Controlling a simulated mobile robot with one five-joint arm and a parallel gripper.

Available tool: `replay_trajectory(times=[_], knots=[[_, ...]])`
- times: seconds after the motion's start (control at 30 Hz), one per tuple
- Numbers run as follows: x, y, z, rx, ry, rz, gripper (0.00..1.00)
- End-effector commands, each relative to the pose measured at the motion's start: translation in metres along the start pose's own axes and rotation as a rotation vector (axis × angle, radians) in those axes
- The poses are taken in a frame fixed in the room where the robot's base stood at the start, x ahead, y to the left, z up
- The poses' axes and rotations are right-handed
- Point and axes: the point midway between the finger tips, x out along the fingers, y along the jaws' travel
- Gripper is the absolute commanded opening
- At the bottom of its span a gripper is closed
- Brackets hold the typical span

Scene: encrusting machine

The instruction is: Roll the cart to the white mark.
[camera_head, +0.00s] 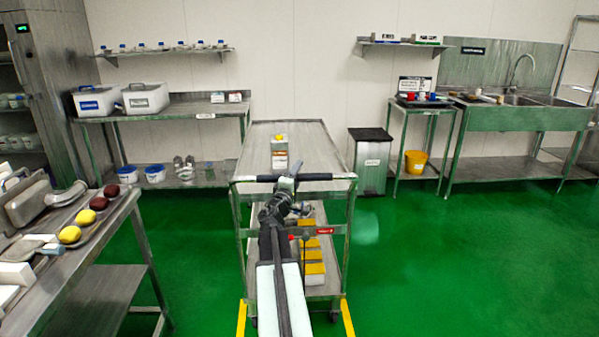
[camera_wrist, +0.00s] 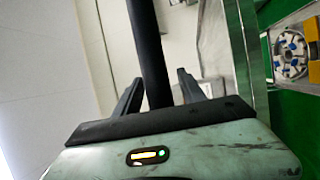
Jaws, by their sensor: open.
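The cart (camera_head: 315,145) is a metal two-tier trolley in the middle of the head view, with a black push handle (camera_head: 325,177) on its near side. My gripper (camera_head: 287,184) is at the handle. In the wrist view my gripper (camera_wrist: 160,90) is open, and the dark handle bar (camera_wrist: 148,45) runs between its two fingers. Whether the fingers touch the bar I cannot tell. I cannot make out a clear white mark; a pale patch on the green floor to the right may be a reflection.
Yellow floor lines (camera_head: 241,318) flank the cart's near end. A box (camera_head: 279,158) stands on its top, with yellow-topped boxes (camera_head: 313,268) below. A bench (camera_head: 120,225) stands left, a bin (camera_head: 370,160) behind right. The floor (camera_head: 450,260) at right is clear.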

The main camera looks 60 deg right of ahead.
Motion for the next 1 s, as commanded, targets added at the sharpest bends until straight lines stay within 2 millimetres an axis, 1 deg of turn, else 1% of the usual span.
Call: replay_trajectory(times=[0.03,0.07,0.1,0.17,0.2,0.23,1.0], knots=[[-0.0004,-0.0001,-0.0001,0.000,0.000,0.000,0.48],[-0.0004,-0.0001,-0.0002,0.000,0.000,0.000,0.42],[-0.0005,-0.0001,-0.0002,0.000,0.000,0.000,0.31],[-0.0005,-0.0002,-0.0003,0.000,0.000,0.000,0.14],[-0.0006,-0.0002,-0.0004,0.000,0.000,0.000,0.03],[-0.0006,-0.0002,-0.0005,0.000,0.000,0.000,0.00],[-0.0014,-0.0005,-0.0016,0.002,0.002,-0.001,0.00]])
